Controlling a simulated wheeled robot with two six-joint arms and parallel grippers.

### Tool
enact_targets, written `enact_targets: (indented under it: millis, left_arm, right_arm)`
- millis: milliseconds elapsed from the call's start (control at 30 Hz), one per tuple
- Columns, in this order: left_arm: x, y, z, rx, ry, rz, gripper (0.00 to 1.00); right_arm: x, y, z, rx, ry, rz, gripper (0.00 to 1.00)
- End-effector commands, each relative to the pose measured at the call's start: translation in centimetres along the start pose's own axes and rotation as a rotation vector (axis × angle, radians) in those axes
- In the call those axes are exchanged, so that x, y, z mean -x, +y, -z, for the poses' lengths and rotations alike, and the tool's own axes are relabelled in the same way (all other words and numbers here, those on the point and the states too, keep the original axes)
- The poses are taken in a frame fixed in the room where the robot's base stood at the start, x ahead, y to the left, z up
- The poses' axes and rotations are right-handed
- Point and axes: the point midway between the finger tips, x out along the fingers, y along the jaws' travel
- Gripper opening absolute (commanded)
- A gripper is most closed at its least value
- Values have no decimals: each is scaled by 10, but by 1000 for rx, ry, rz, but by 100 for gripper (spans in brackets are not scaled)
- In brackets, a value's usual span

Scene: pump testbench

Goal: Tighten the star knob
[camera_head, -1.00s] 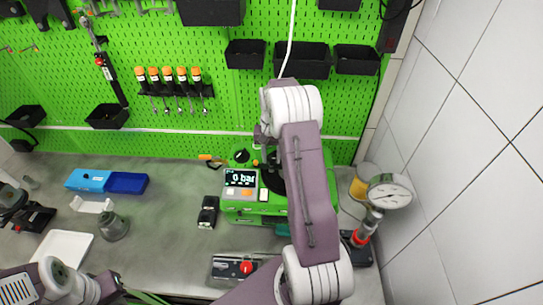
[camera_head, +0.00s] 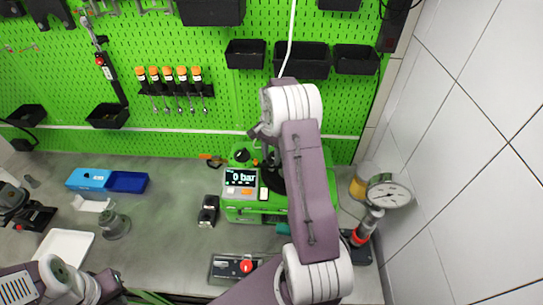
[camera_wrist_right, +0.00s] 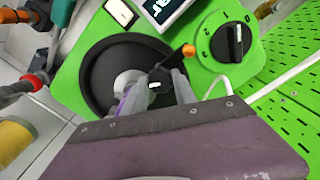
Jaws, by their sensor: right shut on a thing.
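The green pump testbench unit (camera_head: 244,214) stands on the bench below the pegboard, and its screen (camera_head: 241,177) reads 0 bar. In the right wrist view, my right gripper (camera_wrist_right: 158,92) is shut on a small black knob (camera_wrist_right: 157,76), which I take to be the star knob, in front of a round black recess (camera_wrist_right: 98,72). The fingers hide most of the knob's shape. In the head view, my right arm hides the knob and most of the gripper. My left arm is at the bottom left; its gripper's jaws cannot be made out.
A blue box (camera_head: 89,180) and a white tray (camera_head: 65,246) lie at the left.

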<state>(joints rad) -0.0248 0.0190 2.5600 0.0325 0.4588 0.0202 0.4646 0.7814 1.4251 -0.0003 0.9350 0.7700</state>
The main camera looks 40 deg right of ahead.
Motion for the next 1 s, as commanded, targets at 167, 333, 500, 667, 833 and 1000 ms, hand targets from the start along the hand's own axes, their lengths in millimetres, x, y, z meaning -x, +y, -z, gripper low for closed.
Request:
enact_targets:
  millis: [167,333,500,667,833,1000]
  left_arm:
    - [0,0,0,0,0,0,0]
    - [0,0,0,0,0,0,0]
    - [0,0,0,0,0,0,0]
    - [0,0,0,0,0,0,0]
    - [-4,0,0,0,0,0,0]
    - [-18,0,-2,0,0,0,0]
  right_arm:
    - [0,0,0,-6,0,0,0]
    - [0,0,0,-6,-1,0,0]
    - [0,0,0,-6,-1,0,55]
    - [0,0,0,-5,-1,0,55]
    - [5,-1,1,-5,2,2,55]
    - [39,-1,1,-5,5,5,55]
